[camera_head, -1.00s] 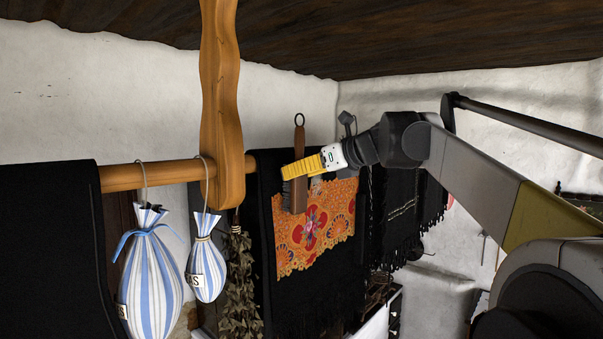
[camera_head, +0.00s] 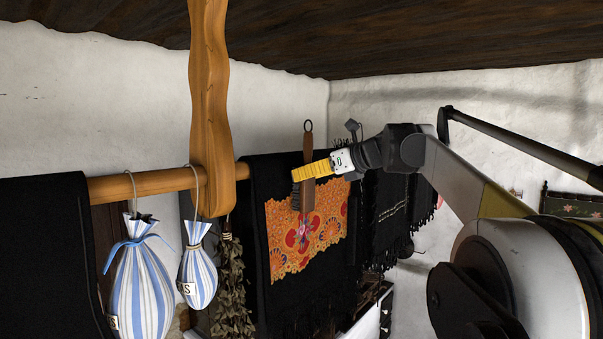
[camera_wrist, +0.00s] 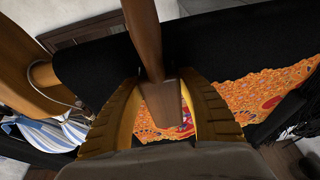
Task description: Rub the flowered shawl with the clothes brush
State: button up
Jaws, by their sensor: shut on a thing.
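The flowered shawl (camera_head: 318,236), orange with red flowers, lies on black cloth hanging over the wooden rail; it also shows in the wrist view (camera_wrist: 250,92). My gripper (camera_head: 311,172) is shut on the clothes brush (camera_head: 308,150), a brown wooden brush with dark bristles and a ring at its handle end. The brush hangs upright, handle up, in front of the shawl's upper part. In the wrist view the brush (camera_wrist: 158,95) sits between the yellow fingers. I cannot tell whether the bristles touch the shawl.
The wooden rail (camera_head: 150,182) and its bracket (camera_head: 210,100) stand left of the gripper. Two striped bags (camera_head: 143,275) (camera_head: 199,268) and a bunch of dried leaves (camera_head: 232,290) hang there. Other dark fringed cloths (camera_head: 385,215) hang behind, to the right.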

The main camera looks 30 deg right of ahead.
aim_at(281, 180)
jog(key=shift+s+a+b, duration=0.15)
jog(key=shift+s+a, duration=0.25)
jog(key=shift+a, duration=0.7)
jog(key=shift+s+a+b, duration=0.2)
jog(key=shift+s+a, duration=0.25)
jog(key=shift+a, duration=0.7)
jog(key=shift+s+a+b, duration=0.15)
jog(key=shift+s+a, duration=0.25)
jog(key=shift+a, duration=0.7)
jog(key=shift+d, duration=0.15)
jog(key=shift+s+d+f, duration=0.1)
jog(key=shift+s+d, duration=0.15)
jog(key=shift+s, duration=0.1)
jog(key=shift+s+d, duration=0.25)
jog(key=shift+s, duration=0.55)
jog(key=shift+s+d, duration=0.25)
jog(key=shift+s, duration=0.5)
jog(key=shift+s+d, duration=0.25)
jog(key=shift+s, duration=0.55)
